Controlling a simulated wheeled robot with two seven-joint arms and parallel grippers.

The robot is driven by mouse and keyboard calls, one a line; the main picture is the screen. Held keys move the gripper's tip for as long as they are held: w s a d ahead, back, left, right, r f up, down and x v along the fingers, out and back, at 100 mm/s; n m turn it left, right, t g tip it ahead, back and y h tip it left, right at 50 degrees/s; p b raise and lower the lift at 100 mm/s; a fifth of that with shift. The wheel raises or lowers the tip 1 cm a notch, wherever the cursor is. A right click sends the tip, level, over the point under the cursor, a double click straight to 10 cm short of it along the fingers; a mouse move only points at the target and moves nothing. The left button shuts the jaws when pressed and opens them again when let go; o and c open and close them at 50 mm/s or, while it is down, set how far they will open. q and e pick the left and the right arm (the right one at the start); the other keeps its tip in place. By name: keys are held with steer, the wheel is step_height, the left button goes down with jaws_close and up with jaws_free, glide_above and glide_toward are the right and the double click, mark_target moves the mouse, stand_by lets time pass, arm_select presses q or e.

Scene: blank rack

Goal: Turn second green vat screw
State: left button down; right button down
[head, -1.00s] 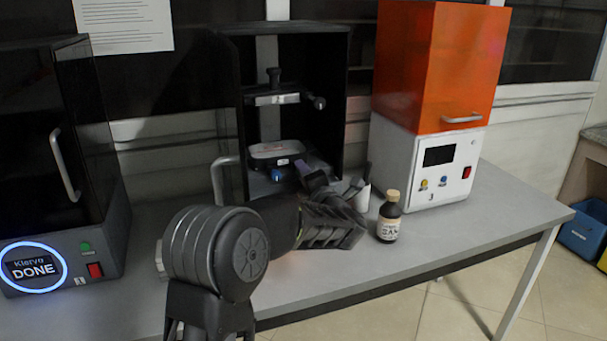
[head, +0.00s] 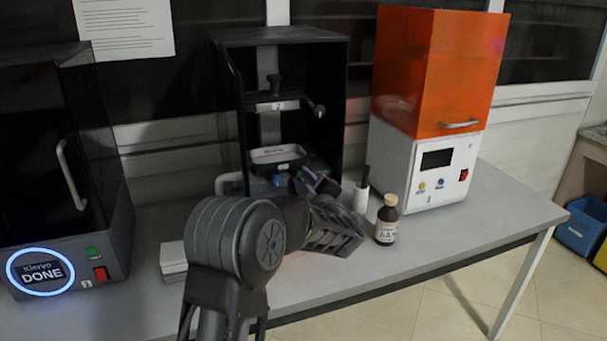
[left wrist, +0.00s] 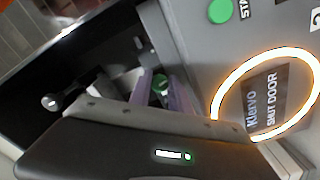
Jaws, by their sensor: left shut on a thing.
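My left gripper (head: 292,180) reaches into the open middle printer (head: 224,120), at the front of its dark vat with a pale inside (head: 276,154). In the left wrist view its purple-grey fingers (left wrist: 162,92) stand on both sides of a green screw (left wrist: 160,83) and are shut on it. The fingers and gripper body partly hide the screw and the vat front. In the head view the grip is too small to make out clearly. My right gripper is not in view.
The build platform (head: 277,104) hangs above the vat. A white cup (head: 361,198) and a brown bottle (head: 387,220) stand right of my arm. An orange-topped machine (head: 435,100) is at right, a closed printer reading DONE (head: 60,180) at left. A pale box (head: 172,258) lies between.

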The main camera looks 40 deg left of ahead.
arm_select(q)
steer(key=shift+m+p, duration=0.65)
steer(key=shift+m, duration=0.75)
steer(key=shift+f, duration=0.1)
steer(key=c, duration=1.2)
jaws_free()
steer(key=shift+c, duration=0.2)
steer(key=shift+d, duration=0.1)
steer(key=v, duration=0.7)
steer(key=shift+s+d+b, duration=0.25)
steer(key=shift+d+b, duration=0.05)
steer(key=shift+b, duration=0.15)
